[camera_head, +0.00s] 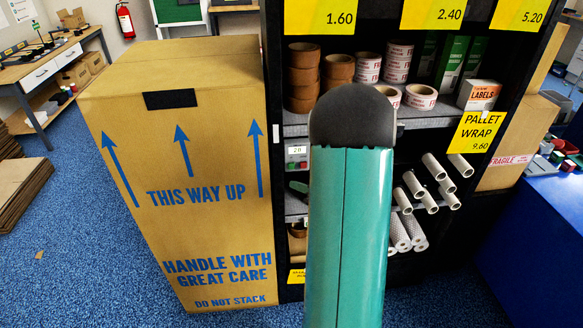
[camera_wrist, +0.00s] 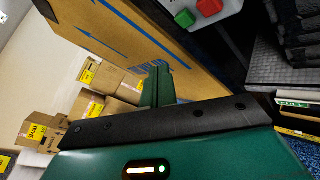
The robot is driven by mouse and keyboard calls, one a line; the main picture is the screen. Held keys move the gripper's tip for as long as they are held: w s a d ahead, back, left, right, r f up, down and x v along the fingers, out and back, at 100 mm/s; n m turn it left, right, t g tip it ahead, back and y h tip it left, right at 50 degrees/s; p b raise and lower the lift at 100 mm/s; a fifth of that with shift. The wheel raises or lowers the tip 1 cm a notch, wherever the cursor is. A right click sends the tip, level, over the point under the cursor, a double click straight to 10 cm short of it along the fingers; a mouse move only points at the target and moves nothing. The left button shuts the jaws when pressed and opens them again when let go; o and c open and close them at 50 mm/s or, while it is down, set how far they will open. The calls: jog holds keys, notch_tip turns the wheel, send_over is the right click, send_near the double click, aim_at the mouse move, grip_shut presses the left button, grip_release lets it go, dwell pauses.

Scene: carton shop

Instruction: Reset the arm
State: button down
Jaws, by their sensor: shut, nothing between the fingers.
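My arm rises as a teal link with a dark rounded joint in the middle of the head view, in front of the shelf unit (camera_head: 440,112). My gripper is hidden in that view. In the wrist view my gripper (camera_wrist: 158,75) shows as green fingers beyond a black bar, shut with nothing between them. The fingers point toward a large brown carton (camera_wrist: 125,30), with smaller boxes beyond. I cannot tell how far the fingertips are from the carton.
The tall carton (camera_head: 180,110) stands left of the shelf, which holds tape rolls (camera_head: 303,77) and white wrap rolls (camera_head: 434,167). A workbench (camera_head: 45,70) stands at the far left. A blue-covered table (camera_head: 535,240) is at right. Blue floor is open at left.

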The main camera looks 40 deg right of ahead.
dwell(0.4)
jog(key=w+a+r+m+g+h, duration=0.1)
jog(key=w+a+r+m+h, duration=0.1)
jog(key=w+r+m+h, duration=0.4)
jog(key=s+a+r+m+g+h, duration=0.1)
jog(key=s+a+r+m+g, duration=0.15)
jog(key=a+r+m, duration=0.7)
jog(key=s+a+m+g+y, duration=0.3)
jog(key=s+a+m+g, duration=0.4)
jog(key=s+a+m, duration=0.8)
jog(key=s+a, duration=0.3)
jog(key=a, duration=0.1)
jog(key=shift+a+y, duration=0.25)
jog(key=shift+y, duration=0.15)
jog(key=shift+w, duration=0.1)
